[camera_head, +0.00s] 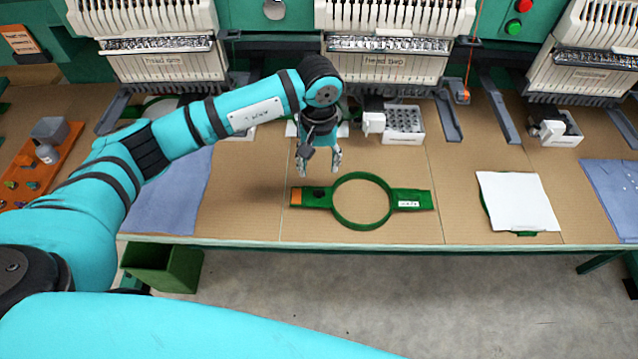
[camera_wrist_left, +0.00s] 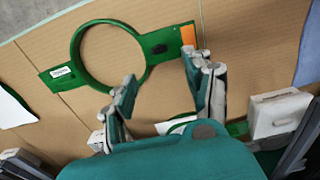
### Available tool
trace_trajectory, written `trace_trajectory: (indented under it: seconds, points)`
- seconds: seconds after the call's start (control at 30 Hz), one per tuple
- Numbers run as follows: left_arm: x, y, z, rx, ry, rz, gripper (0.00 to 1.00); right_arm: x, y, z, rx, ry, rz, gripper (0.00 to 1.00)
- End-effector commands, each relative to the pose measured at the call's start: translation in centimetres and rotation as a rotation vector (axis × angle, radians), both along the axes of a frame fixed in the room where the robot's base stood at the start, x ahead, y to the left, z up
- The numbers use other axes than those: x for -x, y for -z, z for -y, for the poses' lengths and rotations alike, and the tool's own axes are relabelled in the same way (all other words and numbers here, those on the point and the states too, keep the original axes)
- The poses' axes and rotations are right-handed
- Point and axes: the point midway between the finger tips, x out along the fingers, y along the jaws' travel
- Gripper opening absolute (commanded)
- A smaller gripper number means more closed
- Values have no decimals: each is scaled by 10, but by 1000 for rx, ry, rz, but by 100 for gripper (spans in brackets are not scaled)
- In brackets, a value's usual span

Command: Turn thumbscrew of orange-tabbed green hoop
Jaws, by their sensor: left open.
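The green hoop (camera_head: 341,221) lies flat on the brown tabletop, with an orange tab (camera_head: 296,197) at its left end and a white label (camera_head: 408,204) on its right arm. A small black thumbscrew (camera_head: 318,194) sits beside the orange tab. In the left wrist view the hoop (camera_wrist_left: 77,60), orange tab (camera_wrist_left: 188,36) and dark thumbscrew (camera_wrist_left: 159,48) show beyond the fingers. My left gripper (camera_head: 319,172) is open and empty, above the table just behind the hoop's tabbed end. It also shows in the left wrist view (camera_wrist_left: 160,85). My right gripper is not in view.
Embroidery machines (camera_head: 395,62) line the back. A white box of bobbins (camera_head: 404,125) stands behind the hoop. Blue cloth (camera_head: 178,200) lies left, and white cloth over another green hoop (camera_head: 515,200) lies right. An orange tray (camera_head: 45,170) is far left. The table's front edge is close.

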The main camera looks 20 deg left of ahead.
Motion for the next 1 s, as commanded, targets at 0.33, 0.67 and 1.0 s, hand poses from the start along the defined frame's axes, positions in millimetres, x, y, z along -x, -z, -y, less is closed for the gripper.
trace_trajectory:
  seconds: [0.33,0.67,1.0]
  points:
    - [2,71,0,0,-1,-4,52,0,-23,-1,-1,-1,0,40]
    - [0,101,1,2,0,2,52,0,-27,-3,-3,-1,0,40]
    - [0,101,1,2,0,2,40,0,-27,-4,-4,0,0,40]
